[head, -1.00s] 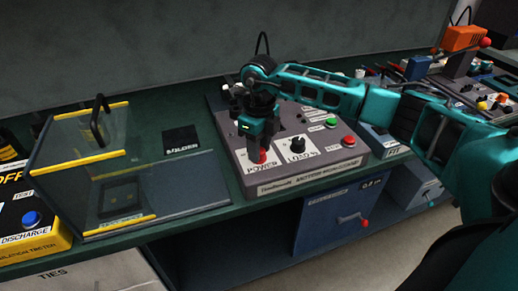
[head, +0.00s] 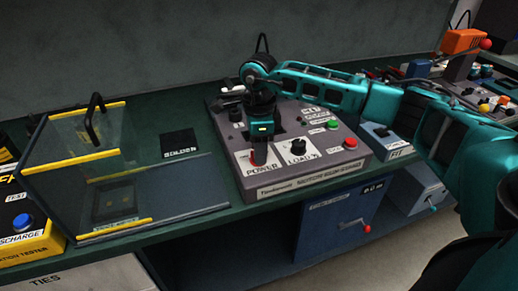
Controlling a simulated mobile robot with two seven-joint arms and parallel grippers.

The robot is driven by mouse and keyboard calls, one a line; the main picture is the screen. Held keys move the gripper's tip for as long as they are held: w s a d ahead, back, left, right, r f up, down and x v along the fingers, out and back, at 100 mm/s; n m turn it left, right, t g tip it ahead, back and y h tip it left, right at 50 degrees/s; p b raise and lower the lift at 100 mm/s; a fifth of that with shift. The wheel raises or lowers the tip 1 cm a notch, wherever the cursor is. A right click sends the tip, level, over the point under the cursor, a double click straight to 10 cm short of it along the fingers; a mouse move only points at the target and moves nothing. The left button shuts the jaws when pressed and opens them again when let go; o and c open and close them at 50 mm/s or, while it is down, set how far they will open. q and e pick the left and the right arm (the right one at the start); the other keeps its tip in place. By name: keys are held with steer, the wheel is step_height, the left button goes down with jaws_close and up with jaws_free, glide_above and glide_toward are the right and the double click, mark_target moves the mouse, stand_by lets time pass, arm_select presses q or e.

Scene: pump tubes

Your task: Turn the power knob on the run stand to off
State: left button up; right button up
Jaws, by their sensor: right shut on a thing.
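The run stand (head: 316,178) is a grey sloped console on the green bench. My left gripper is not in view.
The black LOAD knob (head: 298,147) stands just right of the power knob. Green (head: 333,124) and red (head: 351,143) buttons are farther right. A clear guard box (head: 75,165) with yellow edges stands at the left. A black label plate (head: 180,143) lies between.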

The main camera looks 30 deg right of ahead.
stand_by(0.6)
steer(key=o, duration=1)
steer(key=shift+o, duration=0.2)
step_height(320, 180, up, 13)
